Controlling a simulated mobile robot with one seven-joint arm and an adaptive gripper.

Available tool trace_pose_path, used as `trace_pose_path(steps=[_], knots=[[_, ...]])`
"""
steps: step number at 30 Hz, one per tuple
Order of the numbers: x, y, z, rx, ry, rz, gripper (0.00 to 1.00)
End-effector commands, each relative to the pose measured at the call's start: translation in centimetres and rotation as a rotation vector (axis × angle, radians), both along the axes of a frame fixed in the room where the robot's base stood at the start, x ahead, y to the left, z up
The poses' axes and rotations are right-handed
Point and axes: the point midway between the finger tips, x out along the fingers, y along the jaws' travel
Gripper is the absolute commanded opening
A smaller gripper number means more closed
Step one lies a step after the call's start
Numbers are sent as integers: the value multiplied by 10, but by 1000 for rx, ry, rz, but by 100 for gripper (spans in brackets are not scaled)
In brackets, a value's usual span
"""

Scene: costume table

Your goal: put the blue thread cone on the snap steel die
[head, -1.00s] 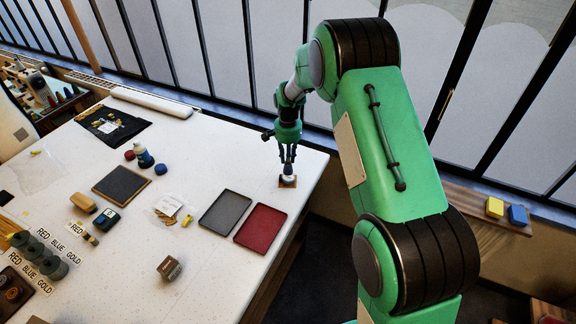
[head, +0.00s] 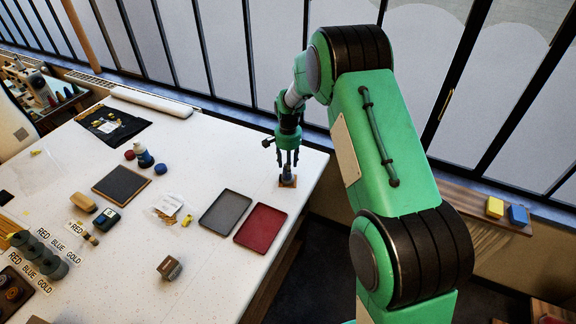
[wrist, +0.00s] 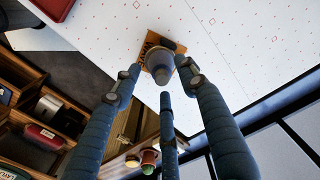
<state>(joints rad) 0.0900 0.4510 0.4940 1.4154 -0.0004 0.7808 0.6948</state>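The blue thread cone (head: 287,172) stands upright over the small brown snap steel die (head: 289,183) near the table's right edge. In the wrist view the cone (wrist: 188,72) looks grey-blue, and it covers part of the orange-brown die (wrist: 159,60). My gripper (head: 288,168) is low around the cone with its fingers spread. In the wrist view my left finger stands clear of the cone, and my right fingertip is close beside it. I cannot tell whether that fingertip touches it. The contact between cone and die is mostly hidden.
A red tray (head: 261,226) and a grey tray (head: 225,211) lie in front of the die. A small box (head: 169,268) is nearer. A dark board (head: 121,182) and several small items are farther left. The table edge and window are close to the gripper.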

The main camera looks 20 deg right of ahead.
Motion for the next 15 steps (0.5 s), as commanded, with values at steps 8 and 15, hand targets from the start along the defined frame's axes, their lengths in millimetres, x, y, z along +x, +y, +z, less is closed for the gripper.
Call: trace_pose_path(steps=[8, 15], knots=[[0, 0, 6, -1, -1, 0, 42], [1, 0, 32, 0, -3, 0, 42]])
